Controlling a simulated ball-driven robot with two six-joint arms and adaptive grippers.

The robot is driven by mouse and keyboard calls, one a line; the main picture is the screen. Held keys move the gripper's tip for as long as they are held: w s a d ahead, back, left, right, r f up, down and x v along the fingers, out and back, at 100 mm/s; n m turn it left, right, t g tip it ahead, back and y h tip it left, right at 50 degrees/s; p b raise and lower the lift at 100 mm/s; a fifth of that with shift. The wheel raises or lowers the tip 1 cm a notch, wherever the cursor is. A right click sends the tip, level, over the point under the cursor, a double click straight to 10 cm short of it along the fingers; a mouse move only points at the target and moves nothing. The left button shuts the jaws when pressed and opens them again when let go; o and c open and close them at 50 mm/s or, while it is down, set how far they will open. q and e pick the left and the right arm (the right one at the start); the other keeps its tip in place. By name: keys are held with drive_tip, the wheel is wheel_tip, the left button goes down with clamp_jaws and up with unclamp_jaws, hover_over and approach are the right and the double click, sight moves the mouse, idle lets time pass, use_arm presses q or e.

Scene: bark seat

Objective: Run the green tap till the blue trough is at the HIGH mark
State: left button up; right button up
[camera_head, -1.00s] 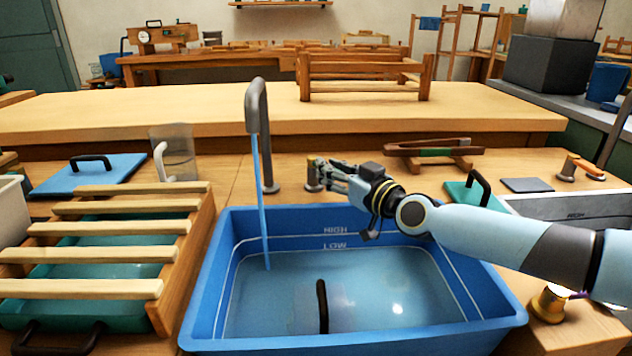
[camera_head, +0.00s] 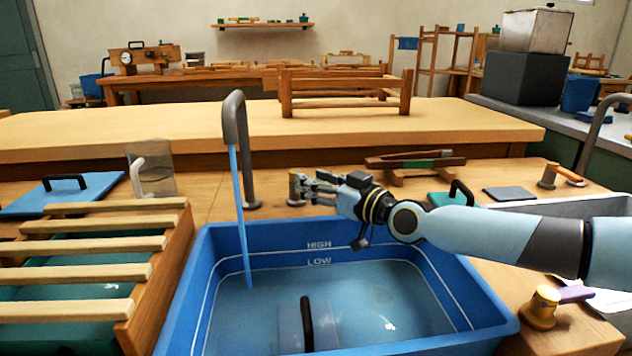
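The blue trough (camera_head: 184,290) stands at the front centre, with HIGH and LOW lines on its inner back wall. Its water surface (camera_head: 375,300) lies near the LOW line and below the HIGH line. A stream of water (camera_head: 241,220) runs from the grey spout (camera_head: 236,125) into the trough's left side. A small brass tap base (camera_head: 296,188) stands behind the trough, right of the spout. My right gripper (camera_head: 312,188) is at this tap, its fingers reaching the base's right side. The fingers hide any lever, so its colour and the grip are unclear. My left gripper is out of view.
A tap with an orange lever (camera_head: 570,175) stands at the right, and one with a purple lever (camera_head: 574,294) at the front right. A slatted rack (camera_head: 90,272) is left of the trough. A clear jug (camera_head: 152,172) stands behind it. A black handle (camera_head: 307,322) rises from the trough.

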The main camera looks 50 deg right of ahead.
drive_tip(key=s, duration=1.2)
idle(6.8)
